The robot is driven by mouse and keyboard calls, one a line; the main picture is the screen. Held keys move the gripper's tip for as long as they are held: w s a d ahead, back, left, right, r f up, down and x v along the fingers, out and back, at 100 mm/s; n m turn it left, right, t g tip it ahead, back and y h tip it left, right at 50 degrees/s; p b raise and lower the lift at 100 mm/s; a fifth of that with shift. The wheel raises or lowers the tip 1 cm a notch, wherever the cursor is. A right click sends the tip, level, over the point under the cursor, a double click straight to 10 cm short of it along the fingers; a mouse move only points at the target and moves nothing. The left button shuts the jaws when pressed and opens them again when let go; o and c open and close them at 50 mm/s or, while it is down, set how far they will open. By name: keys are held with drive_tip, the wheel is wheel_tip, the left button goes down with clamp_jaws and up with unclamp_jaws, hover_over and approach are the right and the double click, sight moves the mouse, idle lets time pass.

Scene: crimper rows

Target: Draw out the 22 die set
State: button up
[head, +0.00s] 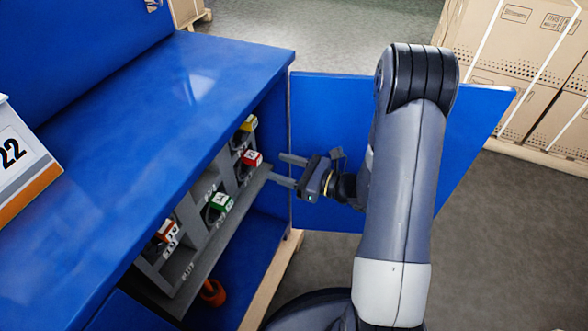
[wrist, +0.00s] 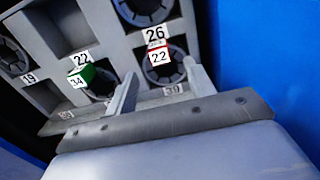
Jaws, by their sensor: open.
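The 22 die set (wrist: 160,58) has a white label reading 22 with a red edge. It sits in a pigeonhole marked 26 above and 39 on the ledge below. It also shows as a red block (head: 251,158) in the head view, inside the blue cabinet. My gripper (head: 278,168) is open and empty at the cabinet's front, to the right of that block. In the wrist view my gripper (wrist: 160,72) has one finger on each side of the die set's pigeonhole. Whether the fingers touch it I cannot tell.
A green die set marked 34 (wrist: 82,77) sits in the neighbouring hole, under a 22 label. A yellow-topped one (head: 249,123) is farther back. The open blue door (head: 325,130) stands behind my gripper. A 22 card (head: 22,155) stands on the bench top.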

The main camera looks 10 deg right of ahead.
sight(260, 159)
drive_tip(key=shift+x, duration=3.75)
clamp_jaws()
drive_tip(key=shift+r, duration=0.15)
drive_tip(key=v, duration=0.9)
drive_tip(key=shift+d+b, duration=0.2)
drive_tip(key=shift+b, duration=0.15)
drive_tip(key=shift+s, duration=0.15)
